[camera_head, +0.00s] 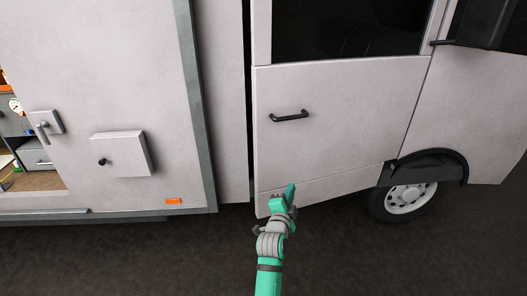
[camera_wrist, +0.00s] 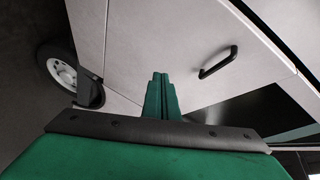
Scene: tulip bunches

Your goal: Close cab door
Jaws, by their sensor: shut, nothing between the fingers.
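The cab door (camera_head: 340,110) is a pale panel with a dark window above and a black bar handle (camera_head: 289,116). Its left edge stands out from the body, with a dark gap beside it, so it looks partly open. My green gripper (camera_head: 290,191) is in front of the door's lower left part, below the handle. In the wrist view my gripper (camera_wrist: 160,78) has its fingers together and empty, pointing at the door panel (camera_wrist: 165,40). The handle (camera_wrist: 218,62) is to their right there. I cannot tell whether the fingertips touch the door.
The box body (camera_head: 110,60) with a small hatch (camera_head: 119,154) and an open compartment is on the left. A front wheel (camera_head: 405,199) is at the lower right, a mirror (camera_head: 490,25) at the upper right. Dark ground (camera_head: 150,260) in front is clear.

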